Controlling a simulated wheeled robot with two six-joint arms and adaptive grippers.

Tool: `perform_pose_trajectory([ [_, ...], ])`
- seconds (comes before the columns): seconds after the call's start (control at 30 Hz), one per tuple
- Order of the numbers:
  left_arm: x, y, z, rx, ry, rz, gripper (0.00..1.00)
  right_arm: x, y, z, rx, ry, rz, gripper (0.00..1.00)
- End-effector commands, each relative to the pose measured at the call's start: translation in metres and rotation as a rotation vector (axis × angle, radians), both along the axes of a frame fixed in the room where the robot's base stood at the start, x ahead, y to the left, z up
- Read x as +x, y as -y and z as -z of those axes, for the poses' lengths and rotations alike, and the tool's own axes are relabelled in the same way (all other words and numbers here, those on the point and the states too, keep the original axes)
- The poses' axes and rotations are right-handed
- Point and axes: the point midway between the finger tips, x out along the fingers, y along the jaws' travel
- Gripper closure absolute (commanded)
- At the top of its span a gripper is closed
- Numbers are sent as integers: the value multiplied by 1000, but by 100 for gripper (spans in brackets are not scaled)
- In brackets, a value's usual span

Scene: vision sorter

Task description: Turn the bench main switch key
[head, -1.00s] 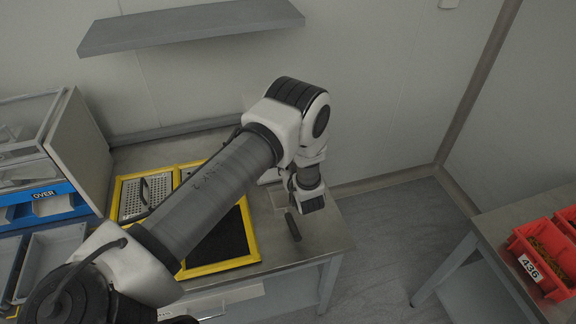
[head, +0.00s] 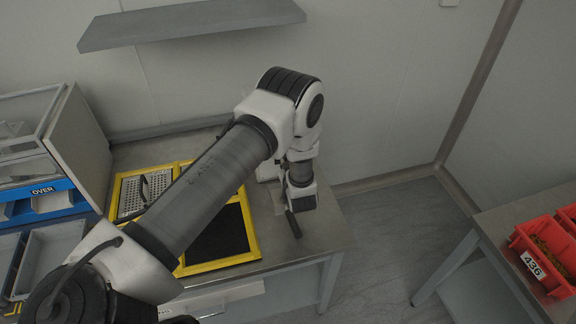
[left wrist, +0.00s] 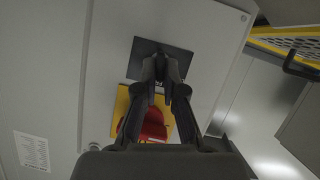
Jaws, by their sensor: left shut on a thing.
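My left gripper (left wrist: 160,68) is shut at a dark square plate (left wrist: 183,62) on a pale grey panel in the left wrist view. The fingers hold something small that I take to be the key; they hide it almost fully. Below the plate is a yellow plate with a red knob (left wrist: 153,124), partly behind the fingers. In the head view my left gripper (head: 293,222) points down over the right end of the metal bench (head: 318,238); the switch cannot be made out there. My right gripper is not in view.
Yellow-framed trays (head: 222,262), one perforated and one black, lie on the bench under my left arm. A grey shelf (head: 190,25) hangs on the wall. Red bins (head: 540,262) stand on a separate table at the right. Floor between the tables is clear.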

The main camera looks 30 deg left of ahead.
Motion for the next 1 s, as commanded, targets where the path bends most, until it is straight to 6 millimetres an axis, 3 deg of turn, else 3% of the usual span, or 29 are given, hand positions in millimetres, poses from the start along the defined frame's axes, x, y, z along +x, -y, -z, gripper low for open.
perform_pose_trajectory([
  [0.57,-4,-4,10,-349,407,1,100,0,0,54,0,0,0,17],
  [1.0,-6,-6,15,-620,726,3,100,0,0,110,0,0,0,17],
])
